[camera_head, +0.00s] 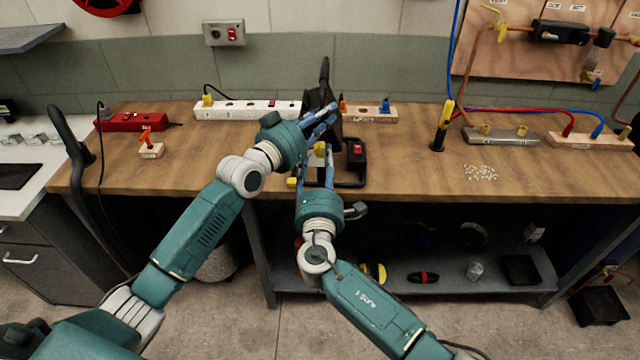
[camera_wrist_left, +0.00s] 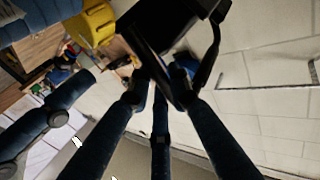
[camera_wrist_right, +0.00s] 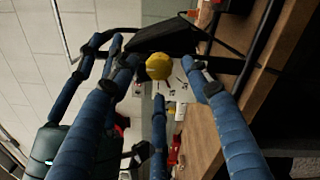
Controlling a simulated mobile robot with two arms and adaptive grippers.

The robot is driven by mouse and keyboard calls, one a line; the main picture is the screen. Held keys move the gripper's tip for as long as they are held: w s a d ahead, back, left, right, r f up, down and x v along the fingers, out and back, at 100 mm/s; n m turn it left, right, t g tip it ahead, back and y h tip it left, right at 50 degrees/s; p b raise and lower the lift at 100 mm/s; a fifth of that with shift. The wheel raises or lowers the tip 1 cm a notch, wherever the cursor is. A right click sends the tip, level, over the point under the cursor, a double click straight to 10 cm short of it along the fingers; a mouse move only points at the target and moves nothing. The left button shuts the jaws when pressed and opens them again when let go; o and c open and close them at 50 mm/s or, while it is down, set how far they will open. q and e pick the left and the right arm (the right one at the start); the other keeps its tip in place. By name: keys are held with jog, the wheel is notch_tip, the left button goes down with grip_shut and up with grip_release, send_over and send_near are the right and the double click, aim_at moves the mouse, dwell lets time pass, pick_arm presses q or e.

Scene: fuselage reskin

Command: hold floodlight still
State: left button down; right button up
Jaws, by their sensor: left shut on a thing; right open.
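My grippers hide part of the floodlight.
A white power strip (camera_head: 245,109) and a wooden block with a blue part (camera_head: 385,109) lie behind. A small orange-switch block (camera_head: 150,148) is at left. A black-and-yellow tool (camera_head: 443,127) stands at right. The bench between it and the floodlight is clear.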

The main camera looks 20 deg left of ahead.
pick_arm(q)
jog(key=shift+d+f, duration=0.1)
jog(key=shift+f, duration=0.05)
pick_arm(e)
jog(key=v, duration=1)
jog(key=shift+w, duration=0.1)
pick_arm(q)
jog(key=c, duration=1.5)
grip_release()
